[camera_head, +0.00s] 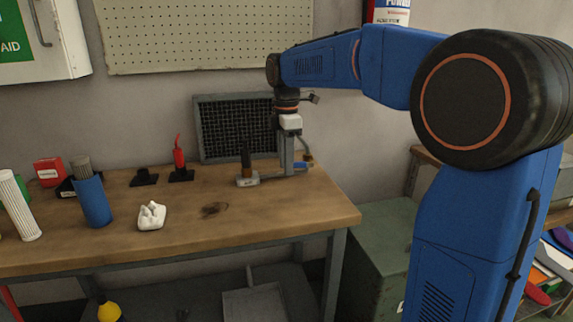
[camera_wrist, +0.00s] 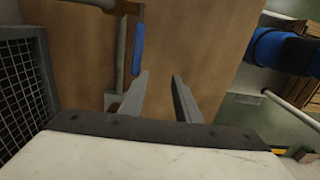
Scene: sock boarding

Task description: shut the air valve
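The air valve has a blue lever handle (camera_wrist: 138,48) and a brass-coloured body at the top edge of the wrist view. The handle points down the wrist picture, roughly alongside a grey pipe (camera_wrist: 120,52). In the head view the blue handle (camera_head: 301,166) shows low at the back right of the workbench, partly hidden by my gripper. My gripper (camera_wrist: 160,75) is open, with nothing between its fingers. It points down, and the handle lies just beyond and left of the left fingertip in the wrist view. Whether they touch I cannot tell. My gripper (camera_head: 288,172) also shows in the head view.
The front right of the bench is clear.

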